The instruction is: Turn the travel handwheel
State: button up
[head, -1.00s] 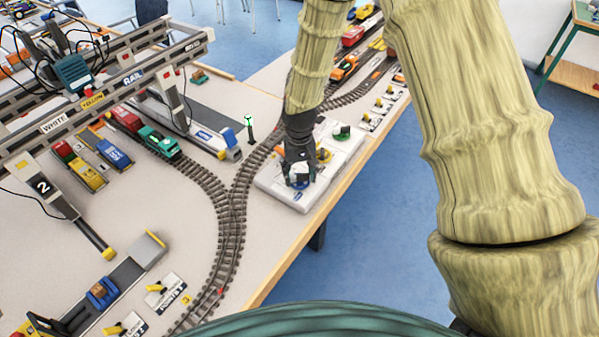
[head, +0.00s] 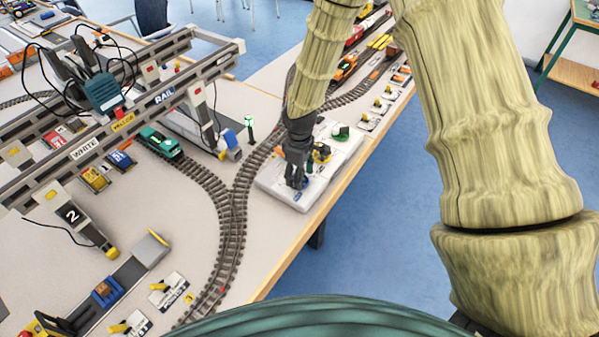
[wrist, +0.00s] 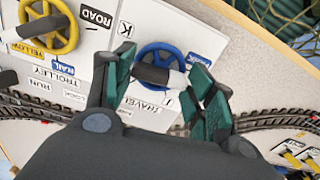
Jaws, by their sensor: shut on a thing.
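The travel handwheel (wrist: 161,47) is a blue spoked wheel in the middle of the wrist view, beside a label partly reading "TRAVEL". A pale crank knob sticks up from its rim. The gantry crane (head: 165,96), with "WHITE", "YELLOW" and "RAIL" labels, spans the left side.
A yellow handwheel (wrist: 52,28) sits close beside the blue one; a green handwheel (head: 340,132) is farther along the panel. Train tracks (head: 233,205) curve past the panel's left side. A signal post (head: 249,130) stands near it. The wooden table edge runs close on the right.

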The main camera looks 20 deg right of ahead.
jog(key=shift+n, duration=0.9)
jog(key=o, duration=1)
jog(key=shift+r, duration=0.15)
notch_tip(320, 180, up, 12)
jog(key=shift+f, duration=0.15)
